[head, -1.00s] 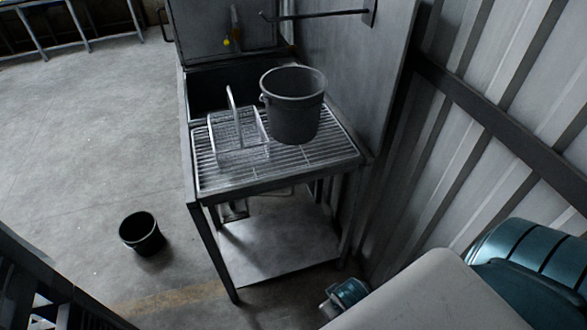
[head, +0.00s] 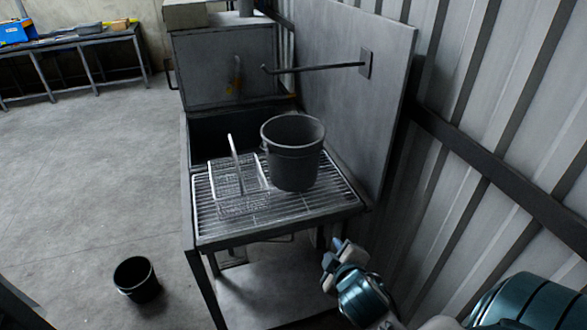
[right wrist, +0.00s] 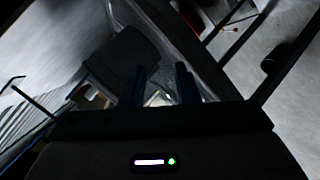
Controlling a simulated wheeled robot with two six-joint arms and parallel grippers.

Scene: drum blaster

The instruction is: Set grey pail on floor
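The grey pail (head: 293,155) stands upright on the wire rack (head: 240,222) of a metal stand in the head view, its open top facing up. My right gripper (head: 338,258) is lower than the rack, by its front right corner, and apart from the pail. In the right wrist view the two fingers of my right gripper (right wrist: 160,85) stand apart with nothing clear held between them. A dark rounded shape lies beyond them; I cannot tell if it is the pail. My left gripper is not in view.
A second, black pail (head: 137,279) stands on the floor (head: 80,215) left of the stand. A wire holder (head: 236,180) sits left of the grey pail. A metal panel (head: 345,90) and corrugated wall (head: 480,90) close the right side. The floor at left is largely clear.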

